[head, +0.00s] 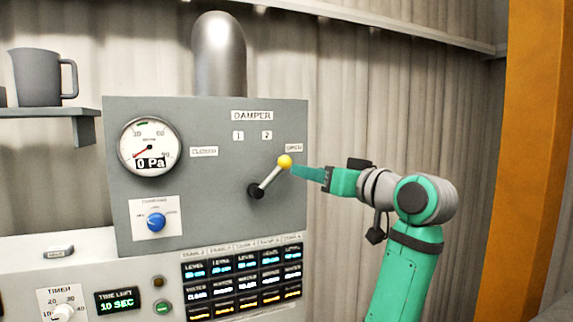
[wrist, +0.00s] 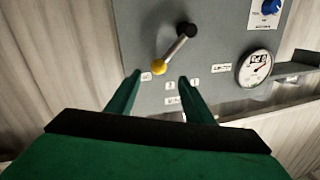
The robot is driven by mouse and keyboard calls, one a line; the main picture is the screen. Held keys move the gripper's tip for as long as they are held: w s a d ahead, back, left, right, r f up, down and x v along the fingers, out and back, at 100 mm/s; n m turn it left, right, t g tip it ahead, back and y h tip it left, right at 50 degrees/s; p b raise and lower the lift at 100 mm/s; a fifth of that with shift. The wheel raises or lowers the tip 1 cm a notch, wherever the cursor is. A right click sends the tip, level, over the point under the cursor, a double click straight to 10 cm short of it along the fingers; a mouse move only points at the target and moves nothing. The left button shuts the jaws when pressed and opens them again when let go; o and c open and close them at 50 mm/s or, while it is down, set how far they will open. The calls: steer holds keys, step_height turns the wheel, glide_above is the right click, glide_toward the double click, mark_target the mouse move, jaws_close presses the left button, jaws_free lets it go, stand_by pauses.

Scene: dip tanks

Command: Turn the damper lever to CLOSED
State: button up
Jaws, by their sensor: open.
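The damper lever (head: 270,177) is a grey rod with a yellow ball knob (head: 285,161) and a black pivot (head: 256,190). It points up and right, toward the OPEN label (head: 294,147). The CLOSED label (head: 204,151) is at the upper left of the pivot. My gripper (head: 295,170) reaches in from the right, its fingertips close to the knob. In the wrist view my gripper (wrist: 160,78) has its two green fingers spread apart, with the yellow knob (wrist: 159,67) just beyond and between the tips. I cannot tell whether a finger touches it.
The grey panel (head: 225,225) also carries a gauge (head: 150,146) reading 0 Pa and a blue knob (head: 156,222). A lit display block (head: 243,280) is below. A metal duct (head: 220,55) rises behind. A mug (head: 44,77) stands on a shelf at left. An orange post (head: 540,150) is at right.

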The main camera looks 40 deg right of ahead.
mark_target(288, 163)
steer(key=w, duration=0.5)
steer(key=w+d+r, duration=0.1)
steer(key=w, duration=0.2)
steer(key=shift+w, duration=0.2)
steer(key=shift+w+a, duration=0.15)
steer(key=shift+w, duration=0.65)
steer(key=shift+w, duration=0.1)
